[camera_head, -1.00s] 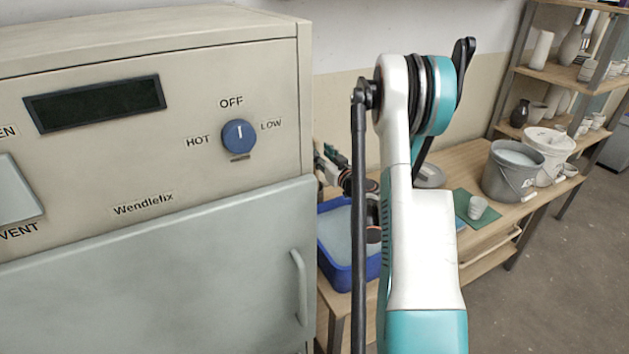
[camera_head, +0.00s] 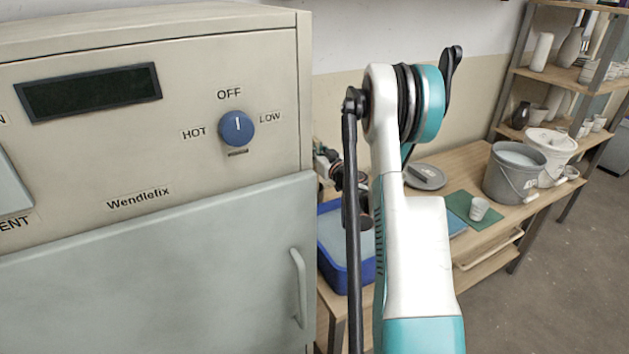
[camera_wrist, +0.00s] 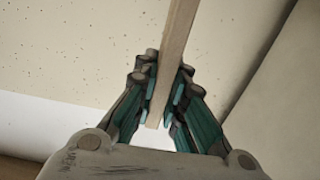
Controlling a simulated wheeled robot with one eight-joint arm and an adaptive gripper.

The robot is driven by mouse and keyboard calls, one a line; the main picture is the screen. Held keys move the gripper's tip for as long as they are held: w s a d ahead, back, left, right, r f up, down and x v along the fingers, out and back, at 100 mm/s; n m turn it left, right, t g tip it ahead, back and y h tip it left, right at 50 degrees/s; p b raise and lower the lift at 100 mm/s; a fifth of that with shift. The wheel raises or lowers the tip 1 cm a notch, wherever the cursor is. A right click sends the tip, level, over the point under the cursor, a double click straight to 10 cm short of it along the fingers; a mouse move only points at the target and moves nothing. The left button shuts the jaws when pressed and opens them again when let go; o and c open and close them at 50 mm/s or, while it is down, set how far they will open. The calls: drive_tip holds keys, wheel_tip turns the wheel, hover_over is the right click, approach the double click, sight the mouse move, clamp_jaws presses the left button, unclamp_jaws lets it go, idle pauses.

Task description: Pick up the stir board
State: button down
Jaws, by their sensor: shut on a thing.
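The stir board (camera_wrist: 177,42) is a narrow, pale wooden stick in the wrist view. It runs from the top edge down between my fingers, slightly tilted. My gripper (camera_wrist: 164,88) is shut on it, with teal and dark finger pads on both sides near its lower end. The far end of the board is out of the picture. In the head view my arm hides much of the middle, and the board cannot be made out there.
A beige kiln-like cabinet (camera_head: 150,250) fills the left. A blue tub (camera_head: 334,277) stands on the wooden table (camera_head: 465,165) beside it. Shelves (camera_head: 560,77) stand behind.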

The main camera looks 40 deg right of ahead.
wheel_tip(320, 180, up, 20)
drive_tip(key=p, duration=0.7)
drive_tip(key=shift+r, duration=0.15)
drive_tip(key=shift+p, duration=0.3)
idle(0.4)
